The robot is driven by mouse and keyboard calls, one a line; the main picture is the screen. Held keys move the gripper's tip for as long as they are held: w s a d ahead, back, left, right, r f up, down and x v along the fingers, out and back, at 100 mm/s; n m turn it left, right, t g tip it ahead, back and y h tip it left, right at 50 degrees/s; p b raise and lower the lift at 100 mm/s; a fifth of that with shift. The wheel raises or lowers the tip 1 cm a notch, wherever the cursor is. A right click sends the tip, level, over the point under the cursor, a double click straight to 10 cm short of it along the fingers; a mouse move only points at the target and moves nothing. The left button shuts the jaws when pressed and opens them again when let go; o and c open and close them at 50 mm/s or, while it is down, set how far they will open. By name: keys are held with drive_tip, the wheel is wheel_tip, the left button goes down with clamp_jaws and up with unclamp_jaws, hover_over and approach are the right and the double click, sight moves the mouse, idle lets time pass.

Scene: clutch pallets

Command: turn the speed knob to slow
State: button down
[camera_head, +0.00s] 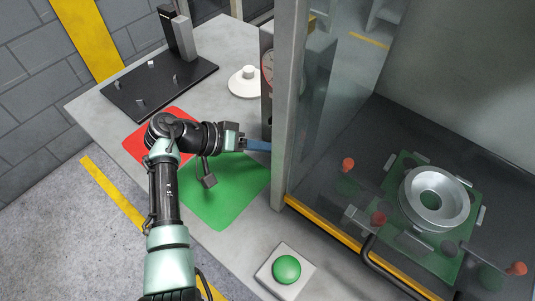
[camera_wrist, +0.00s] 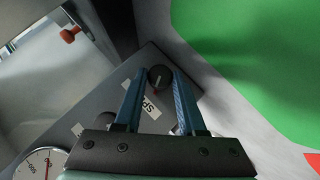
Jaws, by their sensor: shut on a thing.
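The speed knob (camera_wrist: 160,78) is a small round black knob with a red mark near its lower edge. It sits on a grey panel (camera_wrist: 112,98) beside a white label (camera_wrist: 152,103) whose readable letters begin "SP". My gripper (camera_wrist: 161,80) has its two blue fingers on either side of the knob and is shut on it. In the head view my gripper (camera_head: 257,145) reaches right toward the grey control box (camera_head: 267,110), beside the cabinet post. The knob is hidden in that view. I cannot read the slow mark or tell the exact setting.
A round gauge (camera_wrist: 42,163) is on the same panel. The glazed cabinet (camera_head: 291,130) stands close to the right of my gripper. A green button (camera_head: 287,269) sits in front. Red (camera_head: 150,140) and green (camera_head: 225,200) mats lie beneath my arm.

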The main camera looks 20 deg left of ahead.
drive_tip(key=n+h+b, duration=0.1)
drive_tip(key=b, duration=0.2)
drive_tip(key=f+n+h+b, duration=0.1)
drive_tip(key=h+b, duration=0.1)
drive_tip(key=shift+a+b, duration=0.15)
drive_tip(key=shift+b, duration=0.25)
drive_tip(key=n+h+b, duration=0.1)
drive_tip(key=h+b, duration=0.1)
drive_tip(key=b, duration=0.1)
drive_tip(key=shift+n, duration=0.4)
drive_tip(key=shift+h+b, duration=0.3)
drive_tip(key=shift+b, duration=0.05)
drive_tip(key=c, duration=0.5)
unclamp_jaws()
drive_tip(key=shift+a, duration=0.15)
drive_tip(key=b+v, duration=0.5)
drive_tip(key=v, duration=0.5)
drive_tip(key=shift+s+a+f, duration=0.15)
drive_tip(key=shift+s+a, duration=0.05)
drive_tip(key=shift+a, duration=0.1)
drive_tip(key=shift+r+b+v, duration=0.2)
drive_tip(key=shift+b+v, duration=0.9)
drive_tip(key=shift+b, duration=0.25)
